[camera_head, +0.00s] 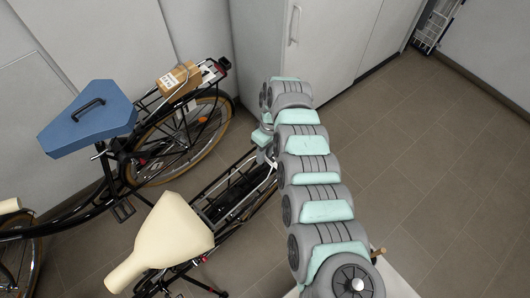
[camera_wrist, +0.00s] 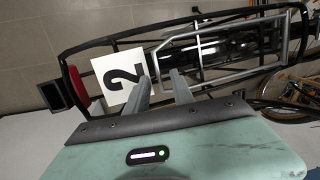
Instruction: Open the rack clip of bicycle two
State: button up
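Bicycle two has a cream saddle (camera_head: 165,240) and a black rear rack (camera_head: 225,190). In the wrist view, a white plate marked "2" (camera_wrist: 117,80) sits at the rack's end beside a red reflector (camera_wrist: 77,85). The silver rack clip (camera_wrist: 215,28) is a wire frame lying along the black rack (camera_wrist: 90,44), apparently down against it. My gripper (camera_wrist: 160,78) is open, its two grey fingers apart. Contact with the clip cannot be told. In the head view my arm hides the fingers.
Another bicycle with a blue saddle (camera_head: 90,118) stands to the left, with a cardboard box (camera_head: 178,79) on its rack. White cabinets (camera_head: 325,40) stand behind. The tiled floor (camera_head: 440,150) at the right is clear.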

grip_shut()
dwell(1.4)
